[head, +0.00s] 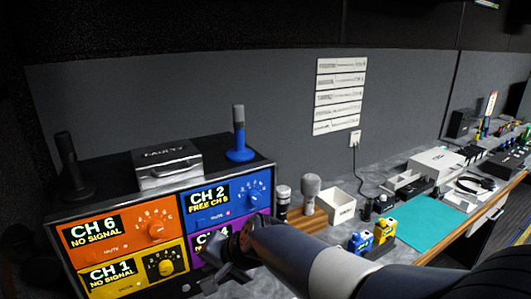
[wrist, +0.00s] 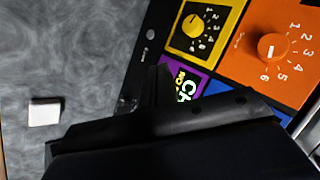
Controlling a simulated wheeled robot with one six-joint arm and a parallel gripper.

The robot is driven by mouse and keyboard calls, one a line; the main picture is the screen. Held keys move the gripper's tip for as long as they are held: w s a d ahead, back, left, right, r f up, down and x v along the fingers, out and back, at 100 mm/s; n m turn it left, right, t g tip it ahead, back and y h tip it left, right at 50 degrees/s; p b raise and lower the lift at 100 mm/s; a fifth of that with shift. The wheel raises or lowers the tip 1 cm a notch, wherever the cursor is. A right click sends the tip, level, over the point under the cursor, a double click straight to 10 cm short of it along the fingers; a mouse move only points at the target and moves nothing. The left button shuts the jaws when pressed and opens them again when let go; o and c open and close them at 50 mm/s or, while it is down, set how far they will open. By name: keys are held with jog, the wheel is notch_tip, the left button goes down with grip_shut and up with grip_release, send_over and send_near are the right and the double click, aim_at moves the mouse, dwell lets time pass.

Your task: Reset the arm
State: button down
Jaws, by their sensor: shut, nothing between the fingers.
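My gripper (head: 212,280) is in front of the lower right part of a receiver rack with colored channel panels. Its fingers are shut and empty, and my arm reaches in from the lower right. The orange CH 6 panel (head: 85,240) and yellow CH 1 panel (head: 125,283) read NO SIGNAL. The blue CH 2 panel (head: 225,207) reads FREE CH 8. The purple panel (head: 207,243) is partly hidden by my gripper. In the wrist view, my gripper (wrist: 160,80) is a dark shape before the purple panel (wrist: 186,82).
A FAULTY box (head: 167,165), a blue-based microphone (head: 239,145) and a black microphone (head: 68,158) stand on the rack. A grey-headed microphone (head: 310,190), white bin (head: 335,205) and teal mat (head: 432,222) are on the counter. A white block (wrist: 44,112) lies on bare grey counter.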

jog(key=w+r+m, duration=0.1)
jog(key=w+r, duration=0.1)
jog(key=w+r+m+t+p, duration=0.1)
jog(key=r, duration=0.1)
jog(key=shift+w+d+y, duration=0.2)
jog(key=shift+w+y, duration=0.2)
